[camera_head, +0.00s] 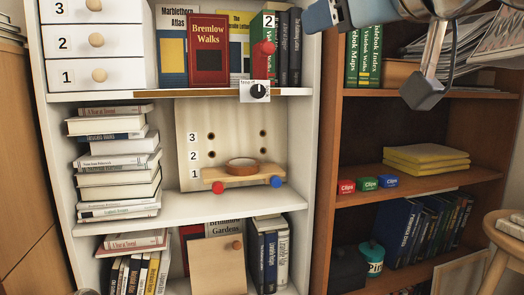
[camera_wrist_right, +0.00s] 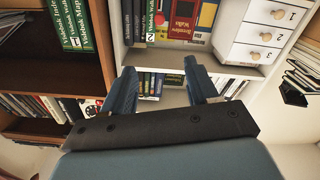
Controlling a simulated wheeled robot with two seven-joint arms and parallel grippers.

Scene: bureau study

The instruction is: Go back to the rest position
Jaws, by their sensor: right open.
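My right gripper (camera_wrist_right: 162,82) is open, with its two blue fingers apart and nothing between them in the right wrist view. In the head view, part of my right gripper (camera_head: 322,16) shows at the top edge, in front of the upper shelves. My right arm (camera_head: 436,50) comes in from the top right. My left gripper is in neither view.
A white bookcase (camera_head: 320,160) stands left of a brown one (camera_head: 420,205). A wooden ledge carries a tape ring (camera_head: 242,163). A dial (camera_head: 258,91) sits on the shelf edge. Yellow books (camera_head: 425,155) and small Clips boxes (camera_head: 367,183) lie right. A stool (camera_head: 508,225) stands lower right.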

